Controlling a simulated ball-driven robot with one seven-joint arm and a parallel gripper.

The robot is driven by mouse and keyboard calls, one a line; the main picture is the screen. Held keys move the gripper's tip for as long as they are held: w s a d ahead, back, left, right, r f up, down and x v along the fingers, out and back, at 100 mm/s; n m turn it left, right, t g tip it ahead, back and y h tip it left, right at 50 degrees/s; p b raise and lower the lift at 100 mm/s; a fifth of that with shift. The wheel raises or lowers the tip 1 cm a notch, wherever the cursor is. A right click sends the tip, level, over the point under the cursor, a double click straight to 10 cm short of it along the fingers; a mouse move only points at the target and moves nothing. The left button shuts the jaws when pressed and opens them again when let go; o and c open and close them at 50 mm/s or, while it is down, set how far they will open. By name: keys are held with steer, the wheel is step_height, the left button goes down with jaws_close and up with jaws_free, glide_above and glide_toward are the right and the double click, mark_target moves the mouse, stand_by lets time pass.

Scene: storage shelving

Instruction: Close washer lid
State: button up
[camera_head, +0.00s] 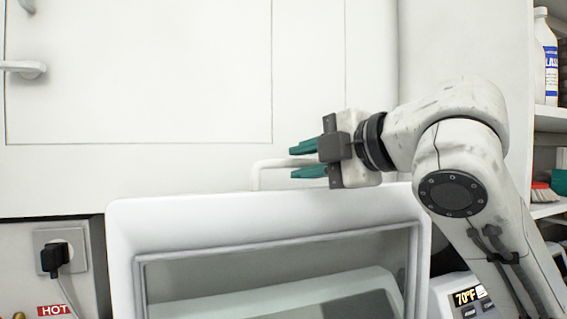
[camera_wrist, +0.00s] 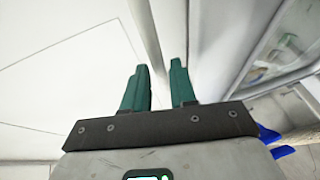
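The white washer lid (camera_head: 160,222) stands raised in the head view, with a grey-framed window (camera_head: 280,275) showing reflections. Its window side also appears at the upper right of the wrist view (camera_wrist: 285,45). My gripper (camera_head: 300,160) is just above the lid's top edge, right of its middle, with its teal fingers pointing left. The fingers (camera_wrist: 158,88) are spread apart, with no object clearly gripped. A thin white bar (camera_head: 268,167) runs behind the lid's top edge and lines up with the finger gap; I cannot tell whether the fingers touch it. The washer body is mostly hidden.
A white wall cabinet (camera_head: 130,90) with a handle (camera_head: 24,68) fills the area behind. A plugged-in outlet (camera_head: 62,255) is at lower left. Shelves at right hold a white bottle (camera_head: 546,60) and a red brush (camera_head: 543,192). A panel reading 70°F (camera_head: 468,297) is at lower right.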

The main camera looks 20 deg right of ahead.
steer(key=shift+p+x, duration=0.3)
steer(key=shift+x, duration=2.2)
steer(key=shift+c, duration=0.3)
jaws_close()
